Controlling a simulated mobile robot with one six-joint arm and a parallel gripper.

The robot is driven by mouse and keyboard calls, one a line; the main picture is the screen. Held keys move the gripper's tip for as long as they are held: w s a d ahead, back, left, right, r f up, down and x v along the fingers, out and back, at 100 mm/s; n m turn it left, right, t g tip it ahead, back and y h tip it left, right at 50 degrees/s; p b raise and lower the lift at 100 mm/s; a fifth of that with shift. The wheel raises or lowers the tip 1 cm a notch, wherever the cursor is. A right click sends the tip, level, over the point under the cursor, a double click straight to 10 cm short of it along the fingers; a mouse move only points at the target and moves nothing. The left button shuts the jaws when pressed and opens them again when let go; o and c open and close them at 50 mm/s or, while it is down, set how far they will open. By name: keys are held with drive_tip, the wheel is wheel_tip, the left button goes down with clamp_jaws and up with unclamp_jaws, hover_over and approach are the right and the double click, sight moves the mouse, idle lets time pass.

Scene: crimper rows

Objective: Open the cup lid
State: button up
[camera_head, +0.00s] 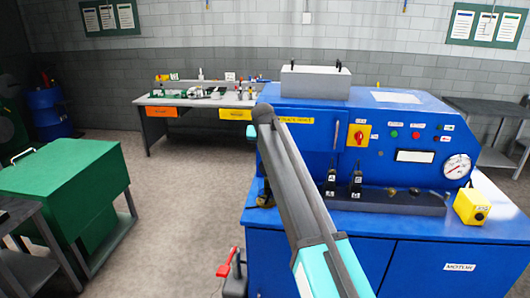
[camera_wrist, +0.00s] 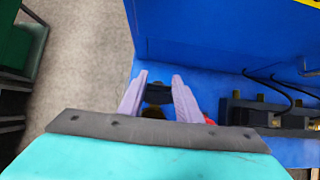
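In the wrist view, my gripper (camera_wrist: 160,76) points down at the blue ledge, its two pale lilac fingers apart. A dark piece (camera_wrist: 158,93), perhaps the cup's lid, lies in line with the gap between the fingers. A brownish part (camera_wrist: 155,115) shows just below it, partly hidden by my wrist. I cannot tell whether the fingers touch the dark piece. In the head view, a small dark and brassy thing (camera_head: 265,199), possibly the cup, stands at the ledge's left end. My gripper is not clearly seen there, as my arm covers part of that area.
The blue machine (camera_head: 440,260) carries a black holder strip (camera_head: 400,203) with two black handsets, a gauge (camera_head: 457,167) and a yellow button box (camera_head: 471,207). A green cabinet (camera_head: 70,180) stands left. A workbench (camera_head: 195,101) is behind. The floor between is clear.

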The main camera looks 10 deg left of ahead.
drive_tip(key=o, duration=0.4)
drive_tip(key=shift+w+r, duration=0.1)
drive_tip(key=shift+r, duration=0.2)
drive_tip(key=shift+o, duration=0.2)
drive_tip(key=shift+f, duration=0.1)
drive_tip(key=shift+s+r+b, duration=0.2)
drive_tip(key=shift+s+b, duration=0.1)
drive_tip(key=b+v, duration=0.4)
drive_tip(key=v, duration=0.9)
drive_tip(key=shift+b, duration=0.35)
drive_tip(key=shift+s, duration=0.1)
